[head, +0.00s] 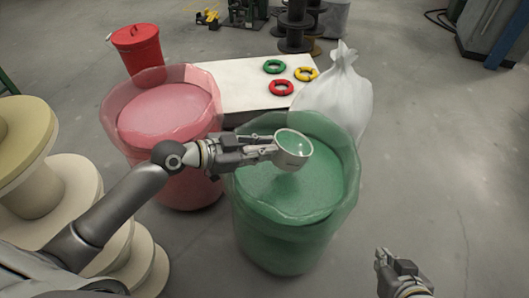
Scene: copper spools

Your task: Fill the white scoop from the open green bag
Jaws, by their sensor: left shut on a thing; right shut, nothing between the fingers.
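The open green bag (262,222) stands in the middle of the head view, nearly full of fine green material (285,192). My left gripper (277,148) is shut on the white scoop (293,160) and holds it over the far part of the green bag's opening. The scoop's mouth faces up toward the camera, and its inside looks greenish; I cannot tell whether that is material in it. My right gripper (397,272) is shut and empty at the lower right, apart from the bag.
An open pink bag (180,185) stands left of the green one. Behind are a white table (232,85) with several coloured rings, a tied white bag (338,95) and a red bin (138,50). Cream spools (65,195) stand at left. The floor at right is clear.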

